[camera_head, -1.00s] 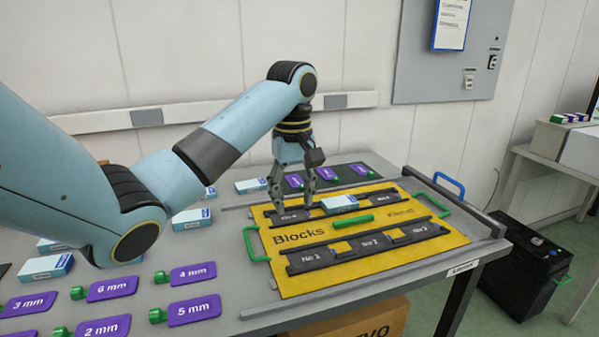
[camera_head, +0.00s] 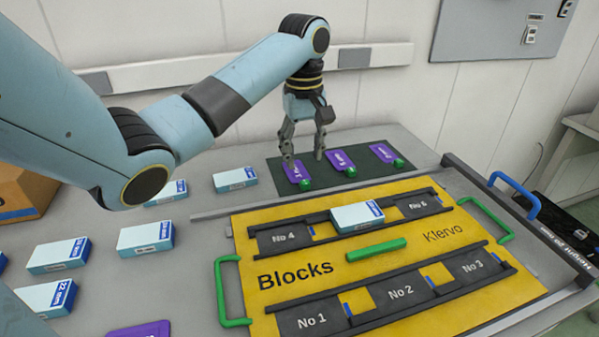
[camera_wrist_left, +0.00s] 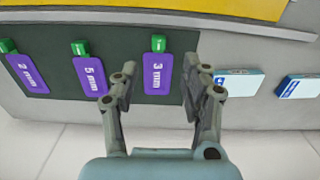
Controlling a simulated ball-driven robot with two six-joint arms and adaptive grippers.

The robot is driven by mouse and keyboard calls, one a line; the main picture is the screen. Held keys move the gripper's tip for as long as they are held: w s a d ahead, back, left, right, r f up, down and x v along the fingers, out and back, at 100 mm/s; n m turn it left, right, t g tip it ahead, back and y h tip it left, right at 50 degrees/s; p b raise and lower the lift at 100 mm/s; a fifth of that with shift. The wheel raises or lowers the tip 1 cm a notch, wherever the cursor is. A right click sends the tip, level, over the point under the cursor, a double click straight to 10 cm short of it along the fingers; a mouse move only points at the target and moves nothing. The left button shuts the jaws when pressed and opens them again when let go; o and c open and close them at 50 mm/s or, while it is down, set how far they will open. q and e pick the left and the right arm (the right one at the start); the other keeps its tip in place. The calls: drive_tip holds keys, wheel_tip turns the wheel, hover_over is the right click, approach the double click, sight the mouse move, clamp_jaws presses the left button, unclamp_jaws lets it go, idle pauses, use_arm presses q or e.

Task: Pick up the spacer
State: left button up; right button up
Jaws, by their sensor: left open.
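Three purple spacer tags with green knobs lie on a dark green mat (camera_head: 262,178) at the back of the table. The leftmost in the head view, a purple spacer (camera_head: 298,174), reads 3 mm in the wrist view (camera_wrist_left: 158,74). The middle spacer (camera_head: 341,162) reads 5 mm in the wrist view (camera_wrist_left: 91,77). The right spacer (camera_head: 384,152) reads 2 mm in the wrist view (camera_wrist_left: 27,74). My left gripper (camera_head: 304,157) is open and empty, pointing down with its fingers on either side of the 3 mm spacer. Whether it touches the spacer is unclear.
A yellow Blocks board (camera_head: 262,290) with green handles lies in front of the mat. Several similar boxes, such as one box (camera_head: 235,179), stand on the table to the left.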

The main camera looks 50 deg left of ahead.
sight(304, 180)
use_arm(q)
drive_tip(key=shift+w+f, duration=0.1)
drive_tip(key=shift+f, duration=0.7)
wheel_tip(304, 180, down, 5)
drive_tip(key=shift+d+r+b, duration=0.1)
drive_tip(key=shift+b, duration=0.2)
use_arm(e)
drive_tip(key=shift+w+f, duration=0.3)
drive_tip(key=shift+w, duration=0.35)
use_arm(q)
drive_tip(key=shift+c, duration=0.8)
drive_tip(key=c, duration=0.8)
use_arm(e)
drive_tip(key=shift+s+a, duration=0.15)
drive_tip(key=shift+a, duration=0.05)
